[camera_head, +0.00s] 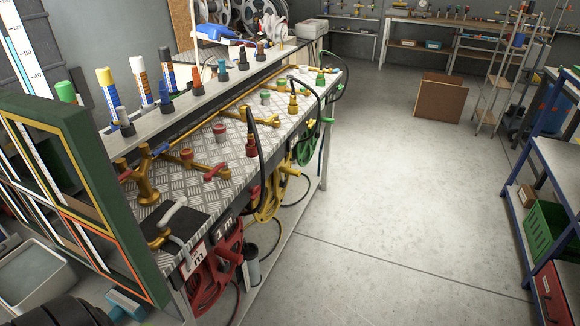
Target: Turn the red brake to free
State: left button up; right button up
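A bench with a metal tread-plate top (232,160) runs from the lower left to the upper middle. A red reel (214,285) hangs under its near end. On the plate above it lies a red-handled lever (215,173), and farther along is a round red knob (219,130); I cannot tell which is the brake or its setting. A red hose nozzle (251,145) stands upright, with a black hose running from it. No gripper of mine shows.
A yellow reel (268,200) and a green reel (308,148) hang farther along. A green frame (95,190) stands at the near left. A grey crank (173,214) sits at the near bench end. The floor (400,200) to the right is clear, up to a blue shelf (560,170).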

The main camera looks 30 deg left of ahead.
aim_at(255, 191)
jog(key=i, duration=2)
jog(key=i+u, duration=0.4)
jog(key=i+l+u, duration=0.15)
jog(key=u, duration=0.25)
jog(key=i+l+u, duration=0.25)
jog(key=u, duration=0.15)
jog(key=i, duration=0.05)
